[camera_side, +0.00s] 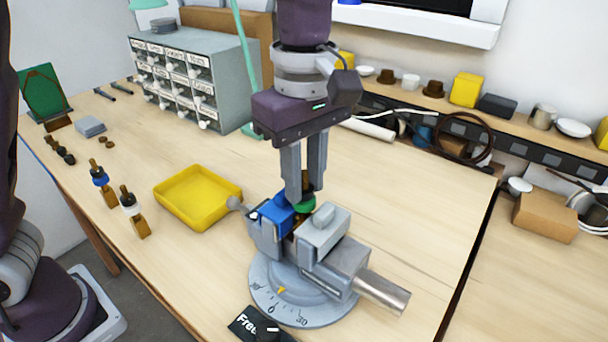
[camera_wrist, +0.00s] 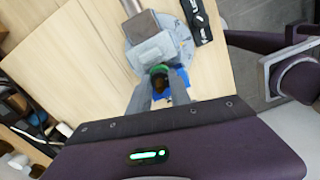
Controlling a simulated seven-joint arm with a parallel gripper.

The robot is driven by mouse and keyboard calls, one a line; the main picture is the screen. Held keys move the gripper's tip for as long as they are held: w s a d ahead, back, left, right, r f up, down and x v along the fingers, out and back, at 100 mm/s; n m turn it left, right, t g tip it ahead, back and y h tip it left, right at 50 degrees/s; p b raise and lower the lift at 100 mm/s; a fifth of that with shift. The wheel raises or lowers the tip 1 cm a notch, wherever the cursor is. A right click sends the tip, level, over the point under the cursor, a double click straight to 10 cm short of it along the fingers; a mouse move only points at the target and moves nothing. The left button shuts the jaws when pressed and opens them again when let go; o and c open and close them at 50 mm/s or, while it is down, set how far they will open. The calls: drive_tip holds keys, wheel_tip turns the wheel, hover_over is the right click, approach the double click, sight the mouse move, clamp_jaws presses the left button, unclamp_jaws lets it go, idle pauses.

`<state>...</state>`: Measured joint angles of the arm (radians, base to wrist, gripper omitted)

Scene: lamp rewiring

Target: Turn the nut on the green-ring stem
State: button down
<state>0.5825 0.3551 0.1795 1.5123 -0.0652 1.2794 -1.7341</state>
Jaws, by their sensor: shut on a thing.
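The green-ring stem (camera_side: 303,204) stands upright, clamped in the grey vise (camera_side: 336,255) with a blue jaw piece (camera_side: 276,213). My gripper (camera_side: 305,190) points straight down over the stem. Its fingers are shut around the stem's top, just above the green ring. The nut itself is mostly hidden between the fingers. In the wrist view my gripper (camera_wrist: 162,90) has a finger on each side of the stem top.
A yellow tray (camera_side: 198,196) lies left of the vise and looks empty. A grey drawer cabinet (camera_side: 190,80) is behind. The table right of the vise is clear.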

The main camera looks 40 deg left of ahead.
drive_tip(key=n, duration=0.4)
drive_tip(key=shift+f+n, duration=0.1)
drive_tip(key=shift+n, duration=0.2)
drive_tip(key=n, duration=0.3)
drive_tip(key=shift+n, duration=0.3)
drive_tip(key=n, duration=0.4)
drive_tip(key=shift+n, duration=2.1)
drive_tip(key=c, duration=1.2)
unclamp_jaws()
